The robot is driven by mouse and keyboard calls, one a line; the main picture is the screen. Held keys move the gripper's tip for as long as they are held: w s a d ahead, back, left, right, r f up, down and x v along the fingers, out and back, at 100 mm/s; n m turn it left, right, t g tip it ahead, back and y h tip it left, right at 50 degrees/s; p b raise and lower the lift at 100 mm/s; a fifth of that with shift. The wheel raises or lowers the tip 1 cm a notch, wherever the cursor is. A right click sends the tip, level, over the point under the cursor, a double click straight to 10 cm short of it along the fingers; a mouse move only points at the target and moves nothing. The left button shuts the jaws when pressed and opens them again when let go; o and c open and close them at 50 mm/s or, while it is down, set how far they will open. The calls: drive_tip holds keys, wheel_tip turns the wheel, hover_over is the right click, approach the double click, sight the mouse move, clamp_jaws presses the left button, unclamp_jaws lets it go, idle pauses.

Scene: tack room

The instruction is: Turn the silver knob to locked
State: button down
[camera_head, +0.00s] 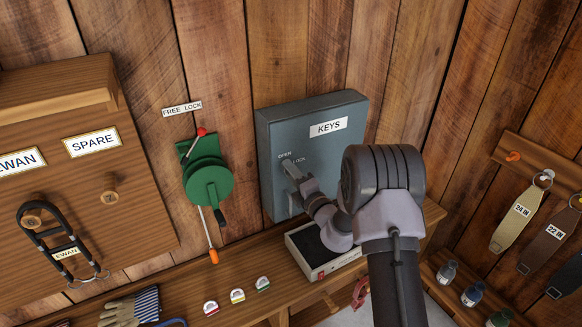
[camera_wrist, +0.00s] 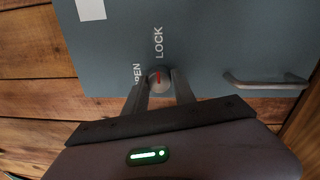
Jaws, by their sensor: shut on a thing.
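The silver knob (camera_wrist: 159,84) sits on the front of the grey-blue KEYS cabinet (camera_head: 325,160). It has a short red mark on its face, small in the wrist view; I cannot tell for sure which word it points at. In that view the word LOCK (camera_wrist: 158,43) stands above the knob and OPEN (camera_wrist: 137,75), partly covered, is at its left. My gripper (camera_wrist: 161,84) is shut on the knob, one finger on each side. In the head view my gripper (camera_head: 290,170) is at the cabinet's left part and hides the knob.
A bar handle (camera_wrist: 266,80) is right of the knob in the wrist view. A green lever device (camera_head: 208,185) hangs left of the cabinet.

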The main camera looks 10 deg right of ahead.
drive_tip(key=shift+m, duration=0.3)
idle(0.4)
drive_tip(key=c, duration=1)
unclamp_jaws()
drive_tip(key=shift+c, duration=0.2)
drive_tip(key=v, duration=1.7)
drive_tip(key=shift+s+b, duration=0.25)
drive_tip(key=shift+b, duration=0.05)
